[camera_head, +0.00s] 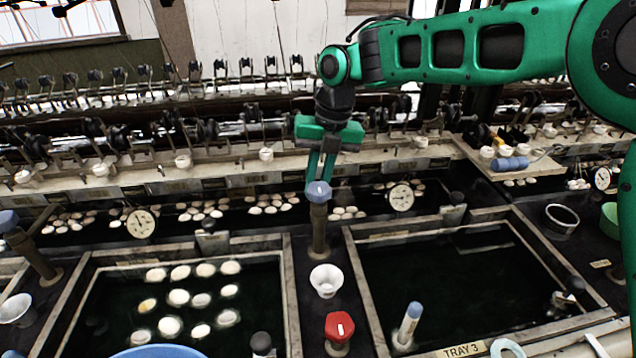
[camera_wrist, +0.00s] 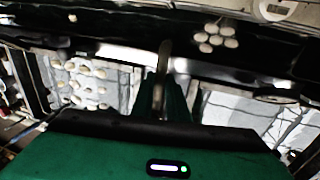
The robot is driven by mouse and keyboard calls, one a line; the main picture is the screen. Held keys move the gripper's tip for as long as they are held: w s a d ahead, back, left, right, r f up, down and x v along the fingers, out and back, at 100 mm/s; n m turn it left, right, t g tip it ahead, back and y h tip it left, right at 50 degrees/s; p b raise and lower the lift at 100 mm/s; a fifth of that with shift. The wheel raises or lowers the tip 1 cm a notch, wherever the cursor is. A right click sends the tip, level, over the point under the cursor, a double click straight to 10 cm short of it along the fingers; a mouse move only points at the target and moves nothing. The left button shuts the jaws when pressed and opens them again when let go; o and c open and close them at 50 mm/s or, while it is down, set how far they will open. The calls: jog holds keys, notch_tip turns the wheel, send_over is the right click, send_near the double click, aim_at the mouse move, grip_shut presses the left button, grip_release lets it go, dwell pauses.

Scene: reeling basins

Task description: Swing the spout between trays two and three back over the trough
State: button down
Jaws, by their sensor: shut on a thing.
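The spout (camera_head: 319,228) stands on the strip between tray two and tray three as a dark upright post with a blue cap (camera_head: 318,189). My gripper (camera_head: 321,176) comes down from above with its green fingers shut at the top of this post. In the wrist view, a thin metal spout arm (camera_wrist: 164,62) runs away from between the fingers (camera_wrist: 160,100). Which way it points is unclear in the head view. Tray two (camera_head: 284,290), at left, holds floating cocoons. Tray three (camera_head: 362,290) shows dark water. The trough (camera_head: 285,230) runs behind both trays, with cocoons in it.
A white funnel cup (camera_head: 326,281) and a red knob (camera_head: 339,327) stand in front of the post. Dial gauges (camera_head: 401,197) hang at the trough. A similar blue-capped post (camera_head: 33,252) stands at left.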

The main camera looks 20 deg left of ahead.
jog(key=shift+w+r, duration=0.1)
jog(key=shift+r, duration=0.1)
jog(key=c, duration=1.7)
grip_release()
jog(key=shift+f, duration=0.1)
jog(key=shift+w+d+r, duration=0.15)
jog(key=shift+d+r, duration=0.05)
jog(key=shift+r, duration=1)
jog(key=shift+w+d+r, duration=0.1)
jog(key=shift+d+r, duration=0.1)
jog(key=shift+r, duration=1.05)
jog(key=shift+w+d+r, duration=0.15)
jog(key=shift+d+r, duration=0.05)
jog(key=shift+r, duration=1)
